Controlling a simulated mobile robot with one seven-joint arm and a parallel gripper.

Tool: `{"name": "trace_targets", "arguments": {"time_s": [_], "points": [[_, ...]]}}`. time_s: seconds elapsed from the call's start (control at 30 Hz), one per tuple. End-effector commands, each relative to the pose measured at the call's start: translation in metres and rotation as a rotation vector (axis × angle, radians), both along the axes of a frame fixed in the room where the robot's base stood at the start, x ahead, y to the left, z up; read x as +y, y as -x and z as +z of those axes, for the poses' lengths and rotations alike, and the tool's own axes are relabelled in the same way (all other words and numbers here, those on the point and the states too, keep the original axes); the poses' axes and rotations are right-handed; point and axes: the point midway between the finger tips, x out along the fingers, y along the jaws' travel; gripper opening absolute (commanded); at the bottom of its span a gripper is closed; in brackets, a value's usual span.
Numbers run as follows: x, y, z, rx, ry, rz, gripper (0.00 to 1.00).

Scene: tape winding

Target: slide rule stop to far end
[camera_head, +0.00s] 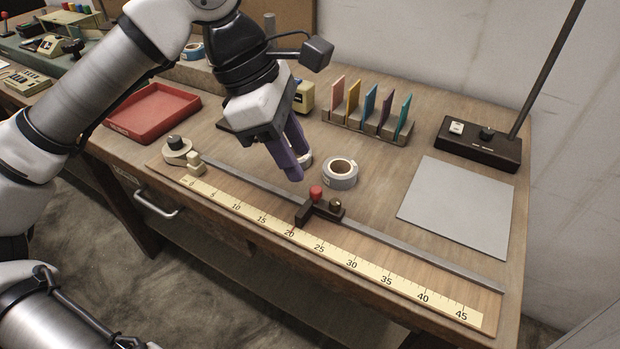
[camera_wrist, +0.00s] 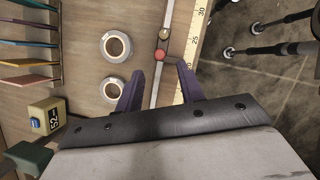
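The rule stop (camera_head: 322,208) is a dark brown block with a red knob and a small brass knob. It sits on the metal rail (camera_head: 400,243) beside the yellow rule (camera_head: 350,262), a little past the 20 mark. The stop also shows in the wrist view (camera_wrist: 160,55), beyond my fingertips. My gripper (camera_head: 296,166) has purple fingers and hangs above the bench, up and left of the red knob. In the wrist view my fingers (camera_wrist: 159,72) are apart with nothing held between them, and the rail shows through the gap.
Two tape rolls stand behind the rail, one (camera_head: 340,173) clear and one partly hidden by my fingers. A card rack (camera_head: 367,129), grey sheet (camera_head: 458,207) and dark lamp base (camera_head: 480,145) lie farther back. A red tray (camera_head: 152,110) is left. The rail right of the stop is clear.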

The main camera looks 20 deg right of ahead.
Motion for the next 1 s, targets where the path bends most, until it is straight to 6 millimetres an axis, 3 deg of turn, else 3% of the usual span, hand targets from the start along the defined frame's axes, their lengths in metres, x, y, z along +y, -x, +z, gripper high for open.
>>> {"name": "trace_targets", "arguments": {"time_s": [0.1,0.3,0.7,1.0], "points": [[-0.008,0.005,-0.023,0.001,-0.001,-0.002,0.38],[-0.017,0.010,-0.047,0.000,0.001,-0.001,0.38],[-0.020,0.011,-0.054,0.000,0.002,0.000,0.38],[-0.020,0.011,-0.054,0.001,0.002,0.000,0.01]]}}
